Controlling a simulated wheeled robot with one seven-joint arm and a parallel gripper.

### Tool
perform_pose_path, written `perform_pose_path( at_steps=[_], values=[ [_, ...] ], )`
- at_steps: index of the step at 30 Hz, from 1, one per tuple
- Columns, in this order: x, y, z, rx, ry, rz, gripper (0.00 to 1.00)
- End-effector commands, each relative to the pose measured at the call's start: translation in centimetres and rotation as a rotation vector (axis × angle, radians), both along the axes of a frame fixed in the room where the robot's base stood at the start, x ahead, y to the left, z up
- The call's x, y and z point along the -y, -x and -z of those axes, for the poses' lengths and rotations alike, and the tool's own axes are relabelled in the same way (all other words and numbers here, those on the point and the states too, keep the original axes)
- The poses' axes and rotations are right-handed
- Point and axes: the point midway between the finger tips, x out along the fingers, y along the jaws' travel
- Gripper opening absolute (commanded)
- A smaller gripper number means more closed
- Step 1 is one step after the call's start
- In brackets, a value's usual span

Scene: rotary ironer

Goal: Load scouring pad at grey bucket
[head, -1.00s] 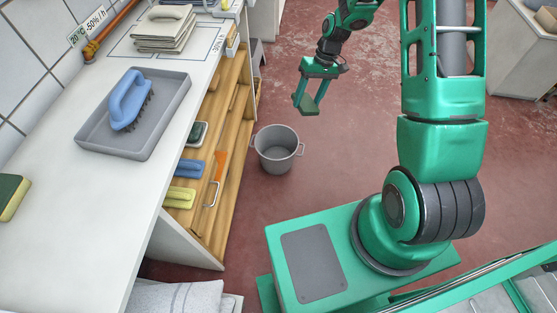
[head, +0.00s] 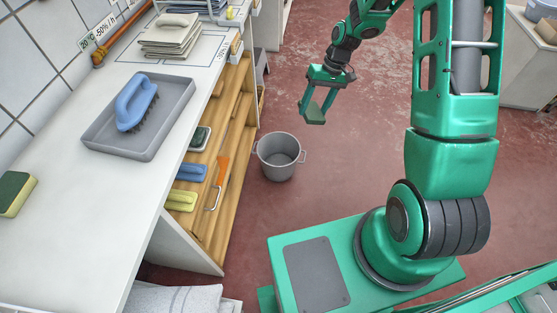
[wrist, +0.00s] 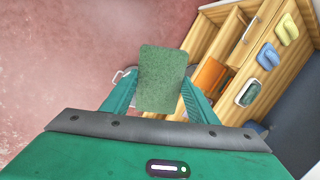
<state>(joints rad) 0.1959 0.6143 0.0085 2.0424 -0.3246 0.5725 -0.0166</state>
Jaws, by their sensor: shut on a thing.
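A green scouring pad (head: 314,117) is held between the fingers of my gripper (head: 315,106), clear of the floor. In the wrist view the pad (wrist: 162,75) stands out flat past both fingertips. The grey bucket (head: 279,164) stands upright on the red floor, with a handle at each side. In the head view it is below and left of my gripper, and its visible inside looks empty. In the wrist view the pad and fingers hide most of the bucket; a bit of its rim and handle (wrist: 122,74) shows at the left finger.
A white counter (head: 65,240) runs along the left, with a grey tray (head: 180,115) holding a blue brush (head: 137,103). A green-and-yellow sponge (head: 14,193) lies nearer. Wooden shelves (head: 222,130) with brushes stand beside the bucket.

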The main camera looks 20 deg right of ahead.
Motion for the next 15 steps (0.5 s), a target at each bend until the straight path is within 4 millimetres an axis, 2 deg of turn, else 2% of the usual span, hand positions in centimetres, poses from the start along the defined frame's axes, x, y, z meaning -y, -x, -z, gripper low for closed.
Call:
perform_pose_path(
  at_steps=[15],
  values=[
    [0.0, 0.0, 3.7, -0.002, 0.000, -0.001, 0.36]
  ],
)
